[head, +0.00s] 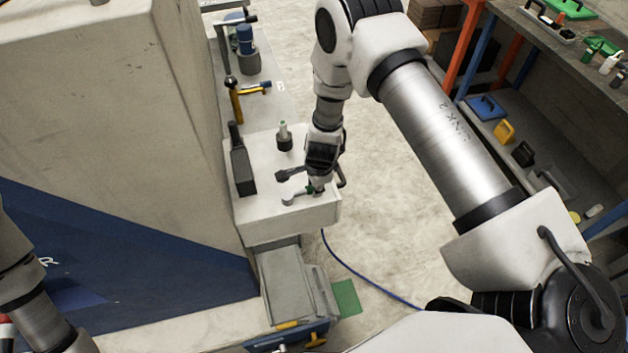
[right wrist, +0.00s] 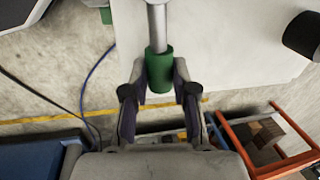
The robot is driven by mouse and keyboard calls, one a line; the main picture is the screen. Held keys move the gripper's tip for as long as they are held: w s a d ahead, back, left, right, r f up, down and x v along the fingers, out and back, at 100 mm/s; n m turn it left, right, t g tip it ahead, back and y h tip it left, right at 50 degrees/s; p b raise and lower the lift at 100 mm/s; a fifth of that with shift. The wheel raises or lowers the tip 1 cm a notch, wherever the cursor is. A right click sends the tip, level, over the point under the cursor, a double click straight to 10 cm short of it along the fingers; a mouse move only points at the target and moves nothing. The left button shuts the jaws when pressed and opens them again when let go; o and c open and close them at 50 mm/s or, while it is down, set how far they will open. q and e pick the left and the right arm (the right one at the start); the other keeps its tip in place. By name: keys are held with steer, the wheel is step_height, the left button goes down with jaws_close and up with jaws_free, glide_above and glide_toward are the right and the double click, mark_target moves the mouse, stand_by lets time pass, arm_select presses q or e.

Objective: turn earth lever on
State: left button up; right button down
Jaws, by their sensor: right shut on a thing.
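The earth lever is a short light-grey rod with a green sleeve (right wrist: 160,70), on the white top of a machine block (head: 285,225). In the head view its pale end (head: 288,199) shows to the left of my right gripper (head: 317,187), and the sleeve is mostly hidden. In the right wrist view my right gripper (right wrist: 161,76) has one finger on each side of the green sleeve and is shut on it. The far end of the rod runs out of the wrist view at the top. My left arm shows at the lower left, but its gripper is out of view.
A dark upright handle (head: 242,172) and a small knob on a black base (head: 284,138) stand on the same block. A large beige and blue machine housing (head: 110,110) rises at the left. A shelf with tools (head: 545,60) stands at the right, with open floor between.

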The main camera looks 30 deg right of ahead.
steer(key=shift+s+a+f+m, duration=0.1)
steer(key=shift+s+f+m, duration=0.05)
steer(key=shift+s+m, duration=0.35)
steer(key=c, duration=0.9)
jaws_free()
steer(key=shift+r, duration=0.25)
step_height(320, 180, up, 7)
steer(key=s, duration=0.1)
steer(key=shift+s, duration=0.15)
steer(key=shift+f, duration=0.1)
